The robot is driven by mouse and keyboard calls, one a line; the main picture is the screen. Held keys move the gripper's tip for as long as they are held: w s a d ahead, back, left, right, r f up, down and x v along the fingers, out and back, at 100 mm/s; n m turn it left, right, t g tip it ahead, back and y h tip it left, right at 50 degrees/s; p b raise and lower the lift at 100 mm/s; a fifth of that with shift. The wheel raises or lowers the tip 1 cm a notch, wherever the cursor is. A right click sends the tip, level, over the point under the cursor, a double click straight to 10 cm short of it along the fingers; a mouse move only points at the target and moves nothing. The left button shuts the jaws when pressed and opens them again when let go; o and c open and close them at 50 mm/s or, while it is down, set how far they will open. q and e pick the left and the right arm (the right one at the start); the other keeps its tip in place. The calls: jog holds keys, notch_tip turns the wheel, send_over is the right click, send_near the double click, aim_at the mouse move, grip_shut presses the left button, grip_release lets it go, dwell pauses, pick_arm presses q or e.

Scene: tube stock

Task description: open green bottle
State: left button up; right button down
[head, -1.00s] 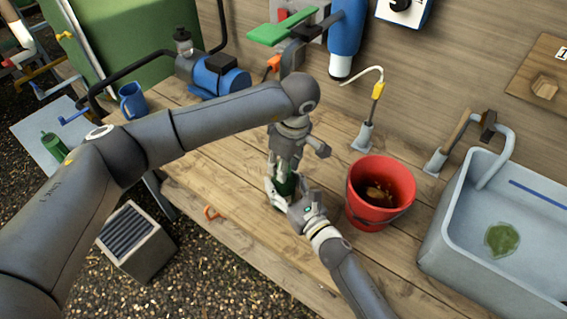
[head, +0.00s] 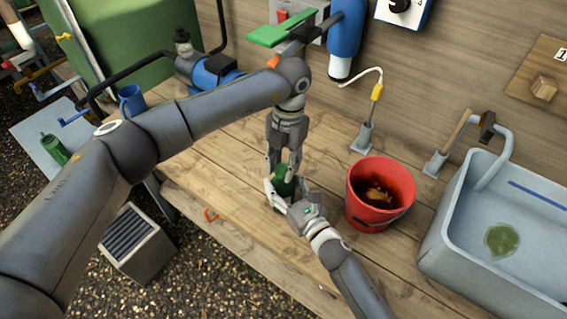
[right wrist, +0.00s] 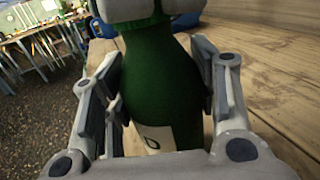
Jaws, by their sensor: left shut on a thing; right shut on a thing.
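The green bottle (head: 285,187) stands on the wooden bench, mostly hidden by my two grippers. In the right wrist view its dark green body (right wrist: 160,75) fills the middle, with a pale label low on it. My right gripper (head: 284,197) is shut on the body, one finger on each side. My left gripper (head: 284,166) comes from above and is shut on the top of the bottle; its grey fingertips also show at the top of the right wrist view (right wrist: 130,9). The cap is hidden between the left fingers.
A red bucket (head: 363,215) stands close on the right, with a grey sink (head: 440,250) beyond it. A yellow-tipped tap (head: 376,92) stands behind. A blue mug (head: 131,101) and a blue machine (head: 212,76) are at the back left. The bench front is mostly clear.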

pick_arm(q)
jog(key=n, duration=0.6)
jog(key=shift+a+h, duration=0.1)
jog(key=shift+h, duration=0.3)
pick_arm(e)
jog(key=shift+f, duration=0.1)
pick_arm(q)
jog(key=n, duration=0.3)
jog(key=shift+n+h, duration=0.3)
jog(key=n, duration=0.4)
jog(key=shift+a+h, duration=0.1)
jog(key=shift+h, duration=0.2)
jog(key=n, duration=0.5)
jog(key=shift+n+t, duration=0.3)
jog(key=shift+n, duration=0.1)
jog(key=n, duration=0.3)
jog(key=n+t, duration=0.1)
jog(key=n, duration=0.2)
jog(key=shift+s+r+n+h, duration=0.1)
jog(key=shift+n+h, duration=0.2)
jog(key=shift+r, duration=0.25)
jog(key=shift+r, duration=0.85)
